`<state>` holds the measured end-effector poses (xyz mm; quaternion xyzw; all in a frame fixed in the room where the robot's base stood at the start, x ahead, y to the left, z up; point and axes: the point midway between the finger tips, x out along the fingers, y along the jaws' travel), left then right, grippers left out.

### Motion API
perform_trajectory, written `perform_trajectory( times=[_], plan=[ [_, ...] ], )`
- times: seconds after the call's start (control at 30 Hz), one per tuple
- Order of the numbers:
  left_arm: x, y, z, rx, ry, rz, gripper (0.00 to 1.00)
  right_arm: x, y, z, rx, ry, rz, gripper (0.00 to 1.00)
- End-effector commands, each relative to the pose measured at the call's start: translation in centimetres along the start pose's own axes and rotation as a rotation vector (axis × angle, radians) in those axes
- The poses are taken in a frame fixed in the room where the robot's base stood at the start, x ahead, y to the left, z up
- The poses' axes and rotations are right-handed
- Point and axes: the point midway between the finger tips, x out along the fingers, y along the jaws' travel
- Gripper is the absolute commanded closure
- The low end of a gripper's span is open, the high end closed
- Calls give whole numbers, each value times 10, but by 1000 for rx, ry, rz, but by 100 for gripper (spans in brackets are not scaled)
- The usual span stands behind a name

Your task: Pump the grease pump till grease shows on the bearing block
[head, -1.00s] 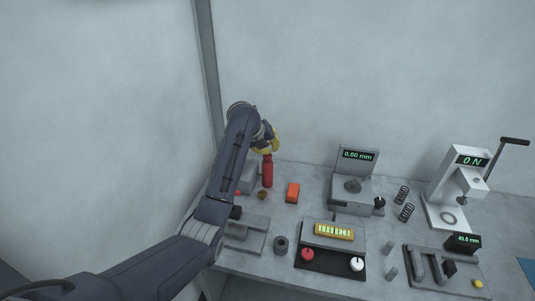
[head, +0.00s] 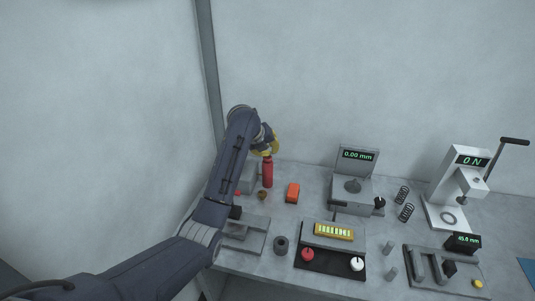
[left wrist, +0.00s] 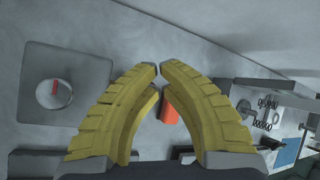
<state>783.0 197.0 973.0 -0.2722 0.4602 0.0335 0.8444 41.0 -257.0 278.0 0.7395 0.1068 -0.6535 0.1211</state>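My left gripper (head: 267,149) is at the back left of the bench, at the top of an upright red cylinder (head: 267,174), which looks like the grease pump. In the left wrist view its yellow fingers (left wrist: 159,69) bow inward and their tips almost meet, with nothing seen held between them. Whether the tips touch the pump is hard to tell. A grey block (head: 248,178), likely the bearing block, stands left of the pump, partly behind my arm. In the left wrist view a grey plate (left wrist: 90,75) carries a round disc (left wrist: 55,93) with a red mark. My right gripper is out of view.
An orange block (head: 293,193) lies right of the pump, and a small brown piece (head: 263,195) in front of it. A gauge stand (head: 356,166), springs (head: 402,194), a press (head: 457,188) and a dark tray (head: 330,261) fill the bench to the right.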

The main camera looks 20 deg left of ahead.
Motion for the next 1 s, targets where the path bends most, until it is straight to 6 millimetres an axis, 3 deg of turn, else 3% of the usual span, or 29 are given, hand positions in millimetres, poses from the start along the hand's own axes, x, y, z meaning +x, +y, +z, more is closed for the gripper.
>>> perform_trajectory(
  times=[0.57, 1.0],
  plan=[
    [2, 1, -2, 1, 4, 3, 100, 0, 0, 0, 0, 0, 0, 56],
    [-13, -6, 7, 1, 2, 3, 100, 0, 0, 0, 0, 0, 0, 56]
  ],
)
